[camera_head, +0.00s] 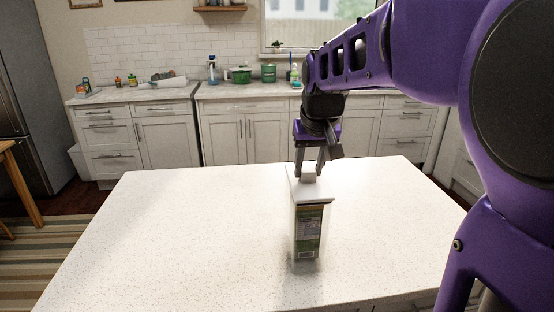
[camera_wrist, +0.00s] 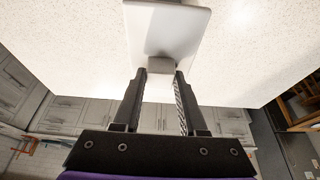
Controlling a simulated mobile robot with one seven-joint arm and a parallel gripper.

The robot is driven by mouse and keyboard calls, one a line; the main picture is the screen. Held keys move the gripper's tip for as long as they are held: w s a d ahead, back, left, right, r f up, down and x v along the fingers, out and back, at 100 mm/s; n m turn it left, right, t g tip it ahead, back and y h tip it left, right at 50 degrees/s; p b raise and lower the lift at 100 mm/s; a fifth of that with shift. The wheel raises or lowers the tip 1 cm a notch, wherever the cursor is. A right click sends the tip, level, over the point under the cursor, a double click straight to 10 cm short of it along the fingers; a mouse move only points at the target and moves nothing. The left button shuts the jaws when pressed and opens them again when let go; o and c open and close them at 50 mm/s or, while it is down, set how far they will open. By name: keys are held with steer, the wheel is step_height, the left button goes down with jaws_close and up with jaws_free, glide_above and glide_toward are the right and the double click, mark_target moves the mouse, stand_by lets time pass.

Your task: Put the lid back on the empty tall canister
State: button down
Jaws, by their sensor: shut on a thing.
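The tall canister (camera_head: 308,232) stands upright on the white speckled counter, with clear walls and a printed label on its side. A white square lid (camera_head: 312,193) is at its top and also fills the upper part of the wrist view (camera_wrist: 165,28). Whether the lid rests on the rim or hovers just above it, I cannot tell. My gripper (camera_head: 309,172) points down over the canister, shut on the lid's small block-shaped knob. In the wrist view the knob (camera_wrist: 160,66) sits between the fingertips (camera_wrist: 160,74). The inside of the canister is not clear.
The island counter (camera_head: 190,230) is bare around the canister. Behind it, past a floor gap, a back counter holds a green pot (camera_head: 240,75), bottles and a tray. A wooden table (camera_head: 18,185) edge shows at far left.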

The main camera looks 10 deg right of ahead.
jaws_free()
stand_by(0.4)
steer(key=shift+r, duration=0.1)
steer(key=shift+r+p, duration=1.7)
steer(key=shift+r, duration=1.7)
